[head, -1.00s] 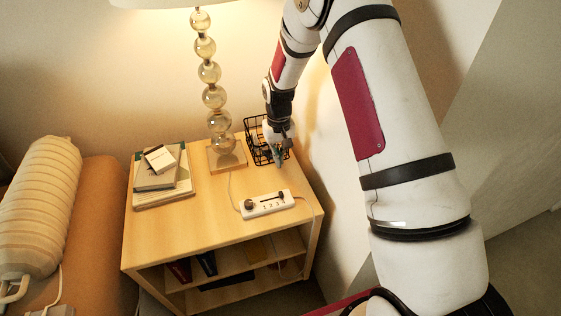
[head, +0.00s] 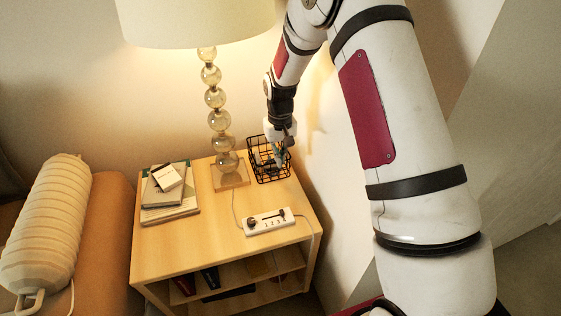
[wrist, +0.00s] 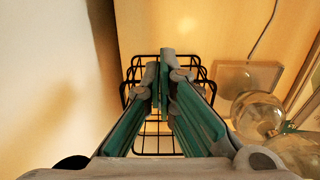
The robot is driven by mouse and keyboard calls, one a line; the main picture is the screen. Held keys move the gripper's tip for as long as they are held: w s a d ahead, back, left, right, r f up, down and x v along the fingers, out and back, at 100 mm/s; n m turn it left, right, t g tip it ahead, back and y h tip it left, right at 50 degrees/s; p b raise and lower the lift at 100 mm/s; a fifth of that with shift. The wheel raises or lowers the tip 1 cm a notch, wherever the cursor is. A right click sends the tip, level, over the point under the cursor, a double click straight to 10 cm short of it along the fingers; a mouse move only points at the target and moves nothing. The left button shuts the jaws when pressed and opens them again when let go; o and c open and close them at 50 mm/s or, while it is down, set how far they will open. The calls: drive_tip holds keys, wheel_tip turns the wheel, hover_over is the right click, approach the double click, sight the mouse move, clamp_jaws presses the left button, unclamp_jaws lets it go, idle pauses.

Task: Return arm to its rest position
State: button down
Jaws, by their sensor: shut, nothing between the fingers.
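My arm reaches from the right side of the head view toward the small wooden table (head: 200,240). My gripper (head: 281,162) is at or just above the black wire basket (head: 257,173) at the table's back right corner. In the wrist view, my gripper's green-padded fingers (wrist: 164,82) come together at their tips with nothing between them. The wire basket (wrist: 153,145) shows behind and below the fingers, and they hide part of it. I cannot tell whether the fingertips are inside the basket's rim.
A lamp (head: 216,97) with a glass-ball stem stands left of the basket. A white power strip (head: 268,221) lies near the front, and stacked books (head: 168,207) lie at the left. The wall is close beside the basket. A couch with a striped bolster (head: 47,230) is at far left.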

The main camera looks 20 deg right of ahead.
drive_tip(key=s+r, duration=0.9)
drive_tip(key=r, duration=0.3)
drive_tip(key=s+r, duration=0.8)
drive_tip(key=r, duration=0.5)
drive_tip(key=s+r+t, duration=0.1)
drive_tip(key=s+r, duration=0.2)
drive_tip(key=s, duration=2.2)
wheel_tip(320, 180, up, 16)
drive_tip(key=t+p, duration=0.3)
drive_tip(key=p, duration=1.2)
drive_tip(key=shift+w+a, duration=0.1)
